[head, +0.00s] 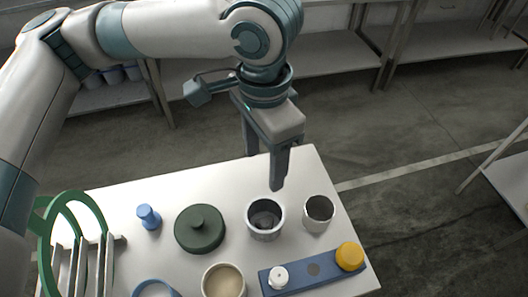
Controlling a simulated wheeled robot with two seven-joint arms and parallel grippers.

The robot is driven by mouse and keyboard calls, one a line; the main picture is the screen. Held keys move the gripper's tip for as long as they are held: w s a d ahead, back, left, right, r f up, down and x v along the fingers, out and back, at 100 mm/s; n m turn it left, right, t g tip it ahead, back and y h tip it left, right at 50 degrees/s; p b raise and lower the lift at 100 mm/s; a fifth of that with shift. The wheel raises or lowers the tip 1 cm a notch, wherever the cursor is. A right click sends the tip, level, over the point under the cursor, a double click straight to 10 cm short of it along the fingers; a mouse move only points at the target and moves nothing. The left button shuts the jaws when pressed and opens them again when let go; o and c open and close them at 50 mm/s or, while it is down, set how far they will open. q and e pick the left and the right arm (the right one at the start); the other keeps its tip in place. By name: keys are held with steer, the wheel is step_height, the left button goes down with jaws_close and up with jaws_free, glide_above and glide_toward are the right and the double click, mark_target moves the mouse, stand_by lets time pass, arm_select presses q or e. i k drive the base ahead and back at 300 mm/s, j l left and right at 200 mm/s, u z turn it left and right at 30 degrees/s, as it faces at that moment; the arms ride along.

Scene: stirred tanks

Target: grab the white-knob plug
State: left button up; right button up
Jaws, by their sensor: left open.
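The white-knob plug (278,276) sits upright at the left end of a blue block (298,282) near the table's front edge. A yellow-knobbed plug (349,256) sits at the block's right end, with a dark round spot between the two. My left gripper (265,169) is open and empty, its fingers pointing down above the table's back part. It is well behind the white-knob plug and apart from it. My right gripper is not in view.
On the white table (110,205) stand a metal pot with a dark inside (265,230), a metal cup (318,214), a dark green knobbed lid (200,230), a blue peg (149,217), a cream-filled cup (223,282), a blue ring (155,289) and a green-ringed rack (50,225).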

mark_target(278, 276)
steer(key=k, duration=2)
